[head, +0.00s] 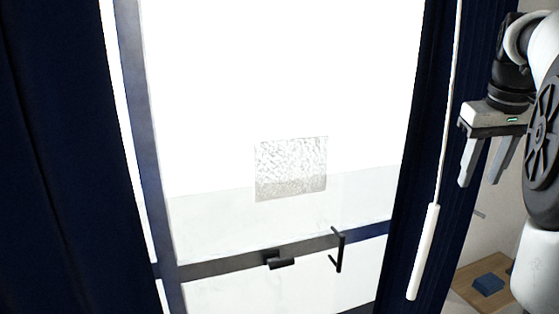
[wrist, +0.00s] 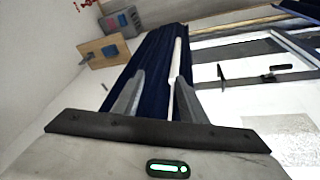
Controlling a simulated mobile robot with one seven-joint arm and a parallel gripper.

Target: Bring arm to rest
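My gripper (head: 477,183) hangs at the right of the head view, fingers pointing down, in front of the right curtain's edge. Its two grey fingers are apart, with nothing held between them. In the wrist view the gripper (wrist: 160,76) also shows spread fingers. A white rod (wrist: 175,75) appears between them there, but seems to lie beyond them. A square textured translucent sheet (head: 290,168) sits flat on the glass door, well left of my gripper. Part of it shows at the lower right of the wrist view (wrist: 283,138).
The glass door (head: 230,220) has a dark crossbar and a black handle (head: 338,250). Dark blue curtains (head: 50,150) hang on both sides. The white rod's thick end (head: 424,252) hangs left of my gripper. A wooden board with a blue block (head: 488,284) is at lower right.

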